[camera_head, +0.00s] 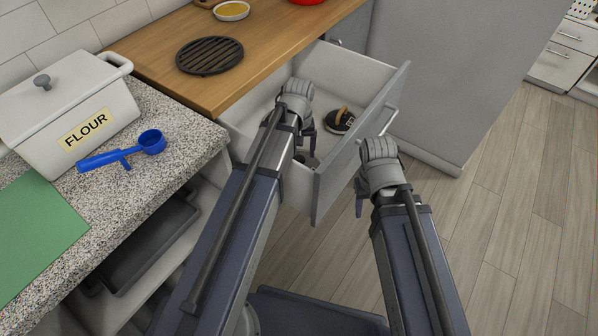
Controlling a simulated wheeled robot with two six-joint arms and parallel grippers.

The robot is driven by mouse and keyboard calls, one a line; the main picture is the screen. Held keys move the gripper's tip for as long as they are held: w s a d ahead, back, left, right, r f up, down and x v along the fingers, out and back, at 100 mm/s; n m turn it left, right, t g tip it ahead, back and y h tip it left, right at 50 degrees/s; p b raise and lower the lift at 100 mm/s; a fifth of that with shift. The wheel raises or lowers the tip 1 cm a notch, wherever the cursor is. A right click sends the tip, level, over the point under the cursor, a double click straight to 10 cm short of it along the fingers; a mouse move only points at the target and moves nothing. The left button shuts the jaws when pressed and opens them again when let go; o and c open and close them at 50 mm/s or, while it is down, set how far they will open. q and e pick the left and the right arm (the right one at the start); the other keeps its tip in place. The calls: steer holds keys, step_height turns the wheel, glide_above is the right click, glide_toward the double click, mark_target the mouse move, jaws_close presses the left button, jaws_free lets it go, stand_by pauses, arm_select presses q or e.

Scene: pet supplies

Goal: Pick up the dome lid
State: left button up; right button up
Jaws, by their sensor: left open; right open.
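A dark rounded thing with a tan, handle-like top (341,121) lies in the open white drawer (390,87). It may be the dome lid, but it is too small to tell for sure. My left gripper (305,140) is over the drawer, just left of this thing and apart from it. It is open and looks empty; its fingers are partly hidden by my wrist. My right gripper (359,192) is outside the drawer, on the near right side of its front panel. It is open, its fingers mostly hidden by my wrist.
A white flour bin (105,92) with a knobbed lid and a blue scoop (152,142) are on the speckled counter (185,143). A black round grate (209,56) and a bowl (232,10) are on the wooden counter. The floor at right is clear.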

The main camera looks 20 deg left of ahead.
arm_select(q)
step_height(320, 180, down, 3)
steer(key=shift+r+b, duration=0.2)
steer(key=shift+b, duration=0.55)
arm_select(e)
step_height(320, 180, down, 2)
steer(key=shift+f, duration=0.25)
arm_select(q)
steer(key=shift+r, duration=0.1)
jaws_close()
